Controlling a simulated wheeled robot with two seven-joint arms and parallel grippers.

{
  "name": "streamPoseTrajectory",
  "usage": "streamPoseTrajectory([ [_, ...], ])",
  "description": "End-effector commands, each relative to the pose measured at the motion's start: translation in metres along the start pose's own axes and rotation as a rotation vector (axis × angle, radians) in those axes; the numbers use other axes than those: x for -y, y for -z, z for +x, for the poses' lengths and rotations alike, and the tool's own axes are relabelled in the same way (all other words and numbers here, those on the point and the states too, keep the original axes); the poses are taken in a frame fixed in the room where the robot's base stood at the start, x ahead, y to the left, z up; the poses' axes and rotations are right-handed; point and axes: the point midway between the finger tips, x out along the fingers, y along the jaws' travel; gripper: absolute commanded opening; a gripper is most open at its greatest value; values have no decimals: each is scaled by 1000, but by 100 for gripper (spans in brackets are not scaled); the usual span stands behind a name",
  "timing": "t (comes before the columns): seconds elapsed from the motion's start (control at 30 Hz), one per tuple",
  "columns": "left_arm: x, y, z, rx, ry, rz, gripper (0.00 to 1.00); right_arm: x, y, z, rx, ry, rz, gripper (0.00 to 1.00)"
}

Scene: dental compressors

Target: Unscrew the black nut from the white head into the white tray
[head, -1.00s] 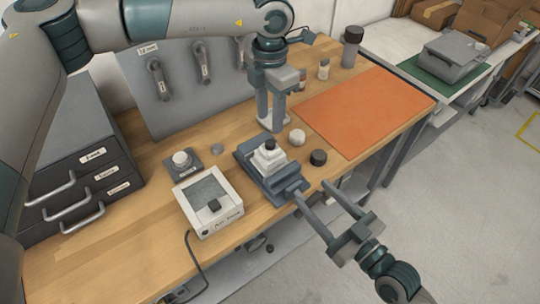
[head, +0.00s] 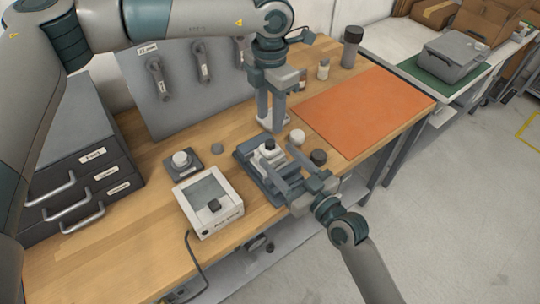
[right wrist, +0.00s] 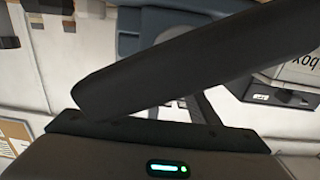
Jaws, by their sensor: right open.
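The white head (head: 268,155) sits upright in a blue-grey fixture (head: 247,160) near the middle of the bench, with the black nut (head: 269,144) on top. My right gripper (head: 276,158) is open. Its fingers reach in from the front right, beside the head; I cannot tell if they touch it. In the right wrist view a dark finger (right wrist: 190,60) hides most of the scene.
A white knob on a grey base (head: 182,162) stands behind the tray. A white round part (head: 297,137) and a black round part (head: 318,157) lie close to my right gripper. An orange mat (head: 365,112) is clear. Drawers (head: 85,180) stand at the left.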

Motion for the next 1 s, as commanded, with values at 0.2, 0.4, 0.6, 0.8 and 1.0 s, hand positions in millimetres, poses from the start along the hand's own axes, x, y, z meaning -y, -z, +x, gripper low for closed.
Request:
streamPoseTrajectory([
  [0.2, 0, 0, 0, 0, 0, 0, 38, 0, 0, 23, 0, -1, 1, 56],
  [0.4, 0, 0, 0, 0, 0, 0, 38, 0, 0, 30, -1, 0, 1, 56],
  [0.6, 0, 0, 0, 0, 0, 0, 38, 0, 0, 30, 0, 0, 1, 56],
  [0.8, 0, 0, 0, 0, 0, 0, 38, 0, 0, 30, 0, 0, 1, 20],
  [1.0, 0, 0, 0, 0, 0, 1, 38, 0, 0, 30, 0, -1, 0, 0],
])
